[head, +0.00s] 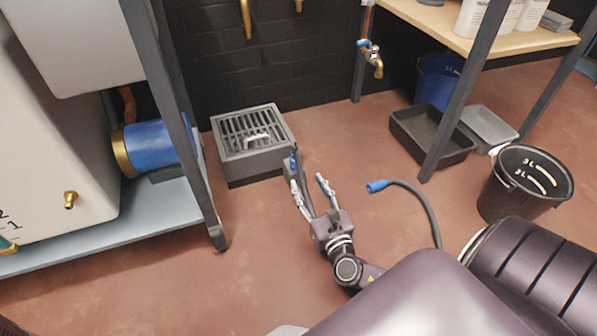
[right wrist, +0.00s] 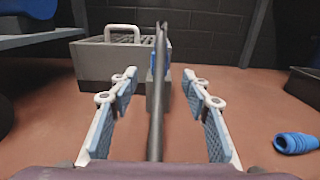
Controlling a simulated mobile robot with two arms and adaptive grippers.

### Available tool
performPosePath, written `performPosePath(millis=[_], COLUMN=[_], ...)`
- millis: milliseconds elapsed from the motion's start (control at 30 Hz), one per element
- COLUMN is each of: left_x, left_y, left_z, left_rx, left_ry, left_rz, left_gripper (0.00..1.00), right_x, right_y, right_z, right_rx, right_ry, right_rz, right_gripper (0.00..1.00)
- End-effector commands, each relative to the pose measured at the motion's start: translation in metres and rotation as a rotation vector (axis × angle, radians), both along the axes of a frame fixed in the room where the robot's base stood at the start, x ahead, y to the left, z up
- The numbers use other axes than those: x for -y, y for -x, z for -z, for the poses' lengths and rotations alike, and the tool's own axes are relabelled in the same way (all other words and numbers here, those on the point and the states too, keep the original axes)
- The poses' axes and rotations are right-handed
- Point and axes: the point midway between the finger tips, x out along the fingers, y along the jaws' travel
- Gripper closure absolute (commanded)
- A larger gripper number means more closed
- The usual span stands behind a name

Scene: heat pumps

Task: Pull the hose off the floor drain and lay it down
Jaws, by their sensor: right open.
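The floor drain (head: 232,164) is a grey box with a slotted grate and a pale handle on top, against the dark wall. It also shows in the right wrist view (right wrist: 97,66). A dark hose (right wrist: 157,110) with a blue part stands up at the drain's right side. My right gripper (head: 308,182) is in front of the drain's right corner, open. In the right wrist view the hose runs between its fingers (right wrist: 160,85), with gaps on both sides. Whether the hose end sits in the drain cannot be told. My left gripper is not in view.
Another hose end with a blue connector (head: 377,186) lies on the floor to the right. A black bucket (head: 500,185), dark tray (head: 432,152) and bench leg (head: 455,110) stand further right. A rack post (head: 190,140) stands left. Floor is clear between.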

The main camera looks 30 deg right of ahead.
Motion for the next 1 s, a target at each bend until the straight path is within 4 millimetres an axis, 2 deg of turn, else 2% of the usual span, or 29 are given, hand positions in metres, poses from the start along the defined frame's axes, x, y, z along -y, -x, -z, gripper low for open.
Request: performPosePath(millis=[233,700,1000], left_x=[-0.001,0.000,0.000], left_y=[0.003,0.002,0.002], left_z=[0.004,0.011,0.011], left_rx=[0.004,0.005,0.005], left_ry=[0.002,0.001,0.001], left_rz=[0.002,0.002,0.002], left_gripper=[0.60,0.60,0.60], right_x=[0.002,0.017,0.022], right_y=[-0.009,-0.072,-0.091], right_z=[0.003,0.002,0.003], right_rx=[-0.002,-0.001,-0.002], right_ry=[0.000,0.000,0.000], right_rz=[-0.001,0.000,-0.001], right_gripper=[0.56,0.56,0.56])
